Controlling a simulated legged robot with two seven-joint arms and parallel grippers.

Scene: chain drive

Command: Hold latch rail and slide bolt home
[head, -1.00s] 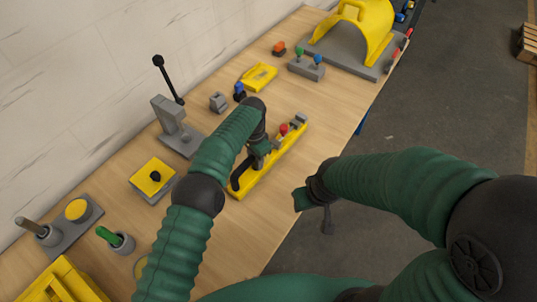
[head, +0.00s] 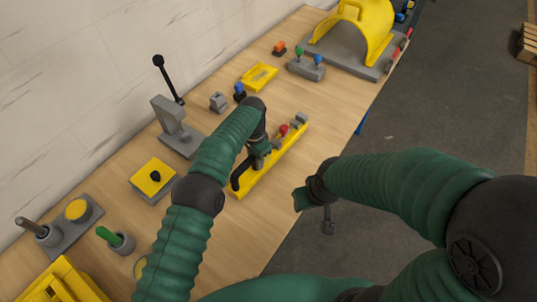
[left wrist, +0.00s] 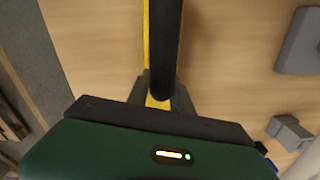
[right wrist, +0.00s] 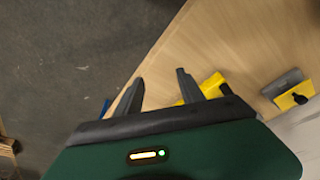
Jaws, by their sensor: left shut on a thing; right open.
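The latch rail (head: 259,177) is a long yellow bar lying on the bench, with grey blocks at its far end. The bolt shows as a red knob (head: 283,129) between the grey blocks. My left gripper (head: 256,163) is over the rail's near half, shut on the black handle (head: 238,180). In the left wrist view the black handle (left wrist: 166,45) runs up from between the fingers, above the yellow rail. My right gripper (head: 328,222) hangs off the bench's front edge. In the right wrist view its fingers (right wrist: 158,88) are apart and empty.
A grey lever stand (head: 175,125), a yellow tray (head: 259,76) and a grey block with green and blue knobs (head: 306,68) stand behind the rail. A yellow hood (head: 362,30) is at the far end. The bench front by the rail is clear.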

